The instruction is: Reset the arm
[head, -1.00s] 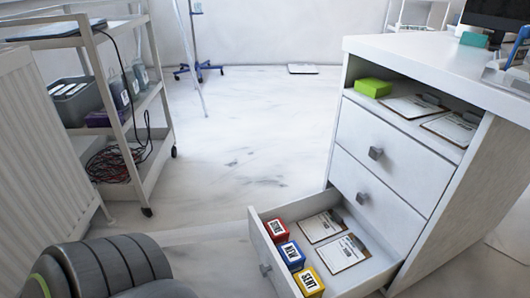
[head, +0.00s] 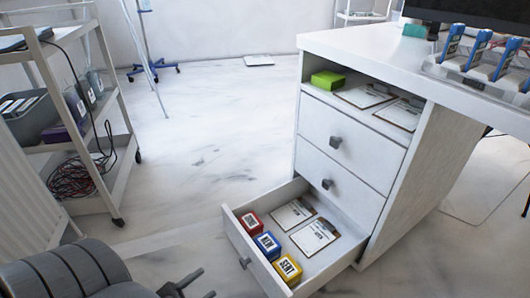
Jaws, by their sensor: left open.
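My left gripper (head: 198,285) shows at the bottom of the head view, just right of my dark grey left arm. Its two dark fingers are apart, with nothing seen between them. It is left of the open bottom drawer (head: 238,243) of the white desk and apart from it in the picture. The picture's lower edge cuts off part of the gripper. My right arm and right gripper are not in view.
The drawer holds red (head: 250,222), blue (head: 267,245) and yellow (head: 288,269) boxes and two clipboards. It juts out from the desk (head: 345,190). A white trolley (head: 120,185) stands at left. The floor (head: 205,150) between is clear.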

